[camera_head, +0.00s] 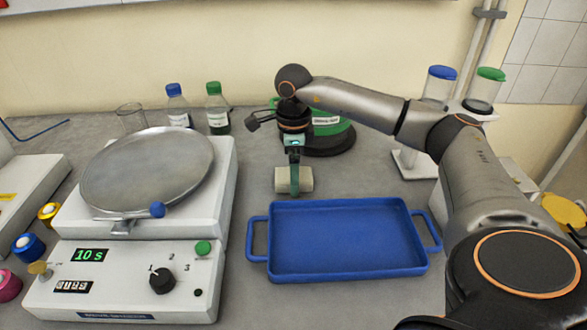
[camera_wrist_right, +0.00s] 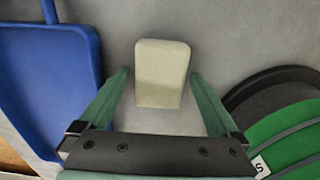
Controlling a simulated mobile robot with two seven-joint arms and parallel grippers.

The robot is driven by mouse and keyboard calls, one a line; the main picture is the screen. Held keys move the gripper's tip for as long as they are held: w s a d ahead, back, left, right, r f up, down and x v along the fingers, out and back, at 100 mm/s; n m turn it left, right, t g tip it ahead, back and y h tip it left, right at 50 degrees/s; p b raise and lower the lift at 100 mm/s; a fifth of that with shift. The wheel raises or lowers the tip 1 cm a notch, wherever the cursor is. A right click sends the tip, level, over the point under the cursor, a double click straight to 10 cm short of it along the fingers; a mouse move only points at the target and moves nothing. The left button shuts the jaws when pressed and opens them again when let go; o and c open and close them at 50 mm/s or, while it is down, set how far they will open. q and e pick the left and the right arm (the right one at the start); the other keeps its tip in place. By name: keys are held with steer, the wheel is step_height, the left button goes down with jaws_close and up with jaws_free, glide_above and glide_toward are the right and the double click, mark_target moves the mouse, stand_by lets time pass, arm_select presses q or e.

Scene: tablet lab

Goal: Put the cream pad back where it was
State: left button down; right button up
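The cream pad (camera_head: 281,180) is a small pale block on the grey bench, just behind the blue tray. In the right wrist view the pad (camera_wrist_right: 162,72) sits between the two green fingers of my right gripper (camera_wrist_right: 160,78). A narrow gap shows on each side of it, so the fingers look open around it, not closed on it. In the head view my right gripper (camera_head: 294,180) points down, and one finger covers the middle of the pad. Whether the pad touches the bench is hard to tell. My left gripper is not in view.
The empty blue tray (camera_head: 345,203) lies in front of the pad. A green and black round holder (camera_head: 335,142) stands behind. A device with a metal pan (camera_head: 150,170) stands left; two capped bottles (camera_head: 217,112) are behind. Capped cylinders (camera_head: 439,88) stand at right.

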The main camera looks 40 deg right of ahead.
steer(key=shift+r, duration=0.1)
step_height(320, 180, up, 12)
steer(key=shift+p, duration=0.4)
